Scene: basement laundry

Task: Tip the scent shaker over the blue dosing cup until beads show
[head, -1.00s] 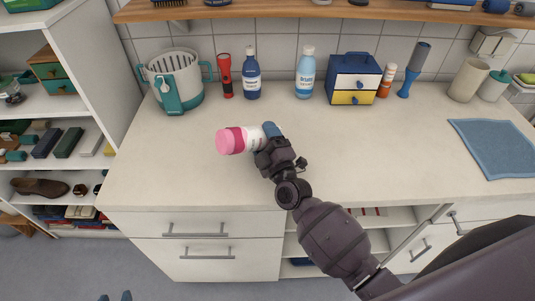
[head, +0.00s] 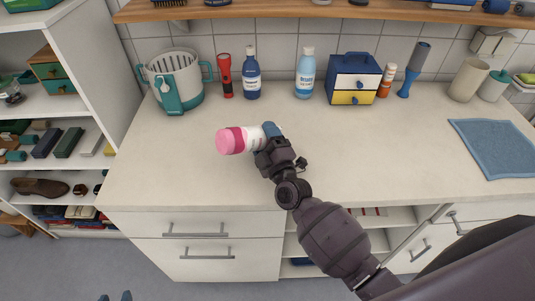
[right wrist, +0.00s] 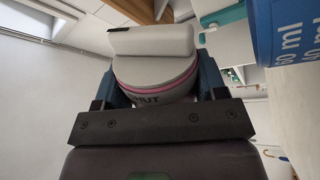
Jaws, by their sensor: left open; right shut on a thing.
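The scent shaker (head: 245,138), white with a pink end, lies tilted nearly on its side above the counter, pink end to the left. My right gripper (head: 270,145) is shut on it. In the right wrist view the shaker (right wrist: 155,78) sits between both fingers, with a pink band and partly hidden lettering ending in "HUT". The blue dosing cup (right wrist: 293,40) shows close at the right edge there, with white ml marks. I cannot clearly make out the cup in the head view. No beads are visible. My left gripper (head: 115,297) is open at the bottom edge, only its fingertips showing.
A strainer jug (head: 178,80), red torch (head: 226,76), two bottles (head: 252,75) and a small drawer box (head: 354,80) stand along the back wall. A blue cloth (head: 495,147) lies at the right. The counter (head: 160,165) left of the shaker is clear.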

